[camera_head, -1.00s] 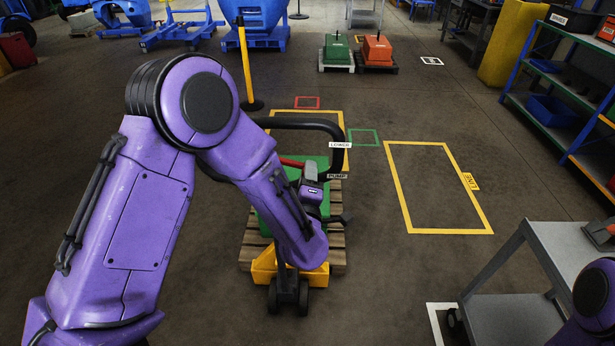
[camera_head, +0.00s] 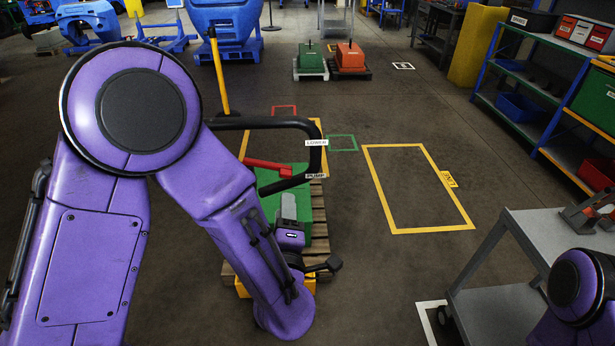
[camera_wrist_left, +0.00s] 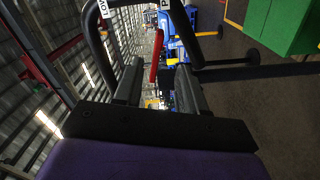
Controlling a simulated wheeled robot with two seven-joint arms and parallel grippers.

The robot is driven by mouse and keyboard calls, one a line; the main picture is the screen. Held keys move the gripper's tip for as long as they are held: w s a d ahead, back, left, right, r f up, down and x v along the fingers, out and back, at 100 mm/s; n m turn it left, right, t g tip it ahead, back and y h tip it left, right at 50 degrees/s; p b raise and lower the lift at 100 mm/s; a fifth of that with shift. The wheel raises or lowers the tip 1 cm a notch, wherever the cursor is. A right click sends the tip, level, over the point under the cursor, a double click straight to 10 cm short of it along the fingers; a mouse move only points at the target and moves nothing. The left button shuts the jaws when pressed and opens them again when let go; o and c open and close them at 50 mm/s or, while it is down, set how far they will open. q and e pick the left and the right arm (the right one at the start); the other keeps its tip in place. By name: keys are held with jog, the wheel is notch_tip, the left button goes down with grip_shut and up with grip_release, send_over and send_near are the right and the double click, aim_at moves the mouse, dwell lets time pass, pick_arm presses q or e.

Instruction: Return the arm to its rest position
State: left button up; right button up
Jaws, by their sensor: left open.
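My left gripper (camera_head: 289,206) hangs in front of the pallet jack's black loop handle (camera_head: 319,160). It also shows in the wrist view (camera_wrist_left: 158,78), its two dark fingers apart and nothing held. The handle carries LOWER (camera_head: 316,143) and PUMP (camera_head: 315,176) labels. A red lever (camera_head: 268,167) sits at the handle; in the wrist view the lever (camera_wrist_left: 156,57) appears between and beyond the fingertips, with no clear contact. The purple left arm (camera_head: 110,250) is bent, elbow high near the camera. My right arm (camera_head: 578,290) shows at the lower right; its gripper is out of view.
A green block (camera_head: 318,222) rests on a wooden pallet (camera_head: 319,205) behind my forearm. A grey cart (camera_head: 545,235) stands at right, near shelving (camera_head: 540,90). The yellow LINE floor frame (camera_head: 418,231) is empty. Green and orange weights (camera_head: 350,56) stand farther back.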

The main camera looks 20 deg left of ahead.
pick_arm(q)
notch_tip(320, 180, down, 17)
jog(key=s+a+m+g+h+b, duration=0.1)
jog(key=s+m+g+h, duration=0.3)
jog(key=m, duration=0.6)
jog(key=s+a+f+m+g, duration=0.1)
jog(key=s+a+f+g, duration=0.3)
jog(key=s+f, duration=0.5)
jog(key=s+a+f+m+g+b, duration=0.1)
jog(key=s+a+f+g, duration=0.4)
jog(key=s+f, duration=0.4)
jog(key=shift+s+a+y, duration=0.3)
jog(key=shift+s+a, duration=0.25)
jog(key=shift+s, duration=0.4)
